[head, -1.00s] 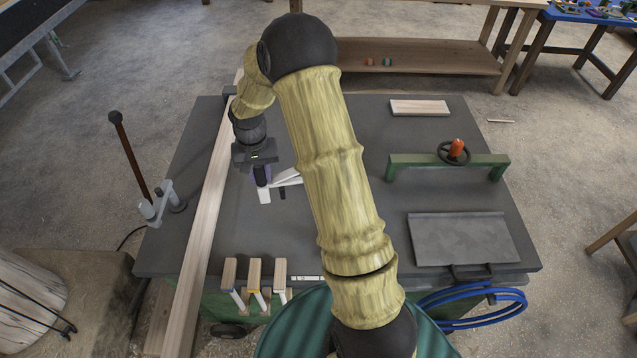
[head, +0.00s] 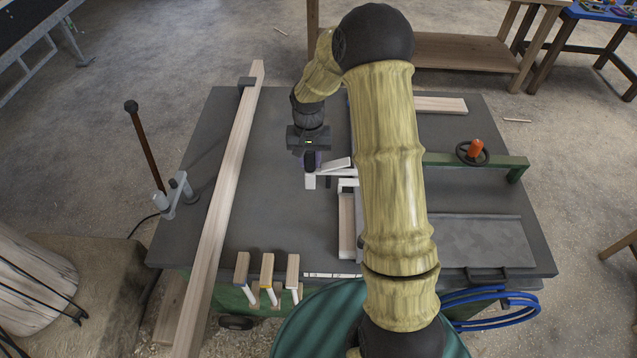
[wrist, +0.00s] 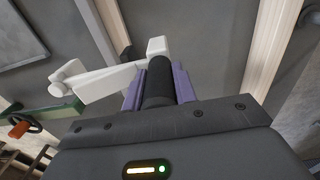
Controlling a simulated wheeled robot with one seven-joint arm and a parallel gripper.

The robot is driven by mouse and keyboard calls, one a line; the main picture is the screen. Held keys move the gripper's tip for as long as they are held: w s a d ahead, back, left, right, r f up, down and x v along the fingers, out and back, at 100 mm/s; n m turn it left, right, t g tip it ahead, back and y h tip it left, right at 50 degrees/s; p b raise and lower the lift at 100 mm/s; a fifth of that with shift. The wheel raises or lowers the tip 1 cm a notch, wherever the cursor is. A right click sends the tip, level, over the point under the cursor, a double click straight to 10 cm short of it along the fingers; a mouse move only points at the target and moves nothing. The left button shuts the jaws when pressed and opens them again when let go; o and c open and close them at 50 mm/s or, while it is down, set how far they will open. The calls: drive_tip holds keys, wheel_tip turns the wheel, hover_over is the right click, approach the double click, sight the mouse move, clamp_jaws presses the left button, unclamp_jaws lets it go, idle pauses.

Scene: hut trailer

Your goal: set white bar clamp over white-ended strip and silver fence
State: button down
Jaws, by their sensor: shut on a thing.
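My gripper (head: 311,163) is shut on the dark handle (wrist: 158,82) of the white bar clamp (head: 335,166) and holds it over the middle of the table. In the wrist view the clamp's white bar (wrist: 105,82) points left from the purple fingers. The strip (head: 347,222) lies just right of and nearer than the clamp, with its white end (head: 348,184) facing it. The silver fence (head: 359,238) runs along the strip's right side, partly hidden by my arm. The clamp's height above the table and any contact with the strip or fence are hard to tell.
A long plank (head: 226,175) lies along the table's left side. Three wooden-handled clamps (head: 266,270) line the front edge. At right are a green beam (head: 470,162) with a dark handwheel and a grey plate (head: 478,243). Bare tabletop (head: 275,205) lies left of the strip.

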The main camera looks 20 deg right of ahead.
drive_tip(key=shift+s, duration=0.1)
drive_tip(key=s+f+p, duration=0.2)
drive_tip(key=s+p, duration=0.1)
drive_tip(key=s, duration=0.3)
drive_tip(key=shift+s+f+p, duration=0.2)
drive_tip(key=shift+f+p, duration=0.1)
drive_tip(key=shift+f, duration=0.25)
wheel_tip(320, 180, down, 11)
drive_tip(key=b, duration=0.9)
drive_tip(key=shift+f, duration=0.2)
idle(0.3)
drive_tip(key=c, duration=0.6)
unclamp_jaws()
drive_tip(key=shift+o, duration=0.2)
